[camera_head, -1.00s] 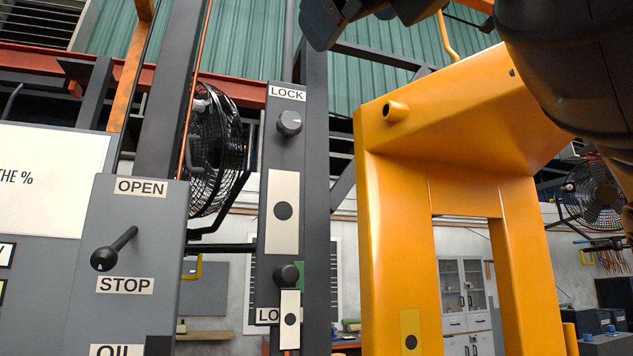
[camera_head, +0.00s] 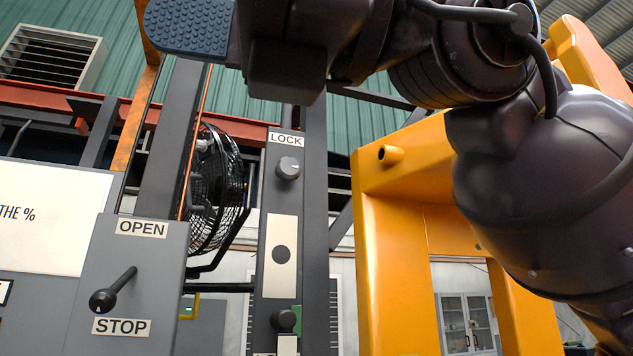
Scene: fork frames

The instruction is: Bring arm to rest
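My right arm comes in from the right edge and reaches across the top of the view. Its gripper (camera_head: 190,28) is at the upper left, above the grey panels; one dark blue ridged finger pad shows, and the other finger cannot be made out, so its opening is unclear. It appears apart from the panels and holds nothing that I can see. My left arm and gripper are not in view.
A grey panel with an OPEN/STOP lever (camera_head: 113,290) stands at lower left. A dark post with a LOCK knob (camera_head: 289,168) stands in the middle. A yellow frame (camera_head: 395,260) is at right, partly behind my arm. A black fan (camera_head: 214,190) is behind.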

